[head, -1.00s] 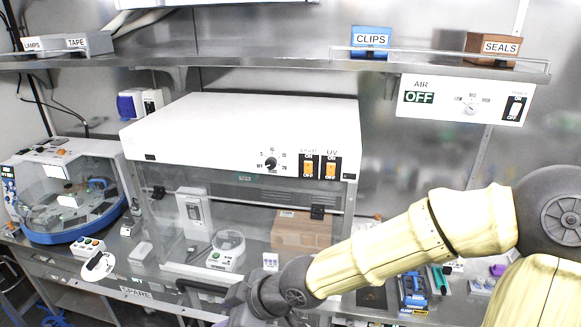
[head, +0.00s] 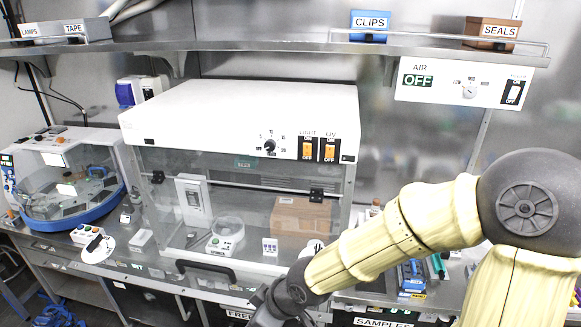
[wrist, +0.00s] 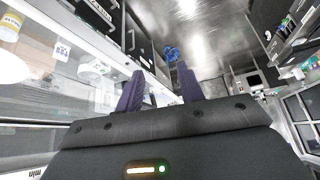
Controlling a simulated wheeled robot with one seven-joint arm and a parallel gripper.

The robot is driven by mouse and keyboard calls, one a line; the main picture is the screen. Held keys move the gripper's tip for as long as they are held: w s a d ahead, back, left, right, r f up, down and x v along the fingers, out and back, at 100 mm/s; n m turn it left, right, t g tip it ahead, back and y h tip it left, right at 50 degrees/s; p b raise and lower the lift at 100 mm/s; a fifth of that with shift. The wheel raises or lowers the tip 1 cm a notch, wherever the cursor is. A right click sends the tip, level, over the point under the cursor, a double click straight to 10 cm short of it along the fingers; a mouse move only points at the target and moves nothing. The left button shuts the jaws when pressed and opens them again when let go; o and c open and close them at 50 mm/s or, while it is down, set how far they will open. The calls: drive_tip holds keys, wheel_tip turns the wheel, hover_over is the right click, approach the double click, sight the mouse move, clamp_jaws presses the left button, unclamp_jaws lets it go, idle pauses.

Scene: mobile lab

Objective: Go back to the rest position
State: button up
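My gripper (wrist: 160,90) shows in the wrist view with its two dark purple fingers spread apart and nothing between them. In the head view my cream-sleeved arm reaches from the right edge down to the lower middle, in front of the bench. The gripper's fingers are cut off by the bottom edge of the head view, so only the dark wrist part shows there.
A white-topped clear cabinet (head: 240,115) stands on the bench, with a brown box (head: 302,218) inside. A round blue-based machine (head: 70,205) is at left. The shelf above holds a CLIPS box (head: 369,26) and a SEALS box (head: 490,32). A blue rack (head: 411,278) lies right of my forearm.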

drive_tip(key=d+f+m+h+b, duration=0.2)
drive_tip(key=d+f+m+b, duration=0.1)
drive_tip(key=d, duration=0.4)
drive_tip(key=s+d+f+m+h+b, duration=0.1)
drive_tip(key=d+f+m+h+b, duration=0.1)
drive_tip(key=d+m, duration=0.3)
drive_tip(key=s+d+f+m+h+b, duration=0.1)
drive_tip(key=d+f+m+b, duration=0.3)
drive_tip(key=d, duration=0.5)
drive_tip(key=shift+s+d+f+m+h, duration=0.15)
drive_tip(key=shift+d+f+m+h, duration=0.2)
drive_tip(key=shift+m, duration=0.25)
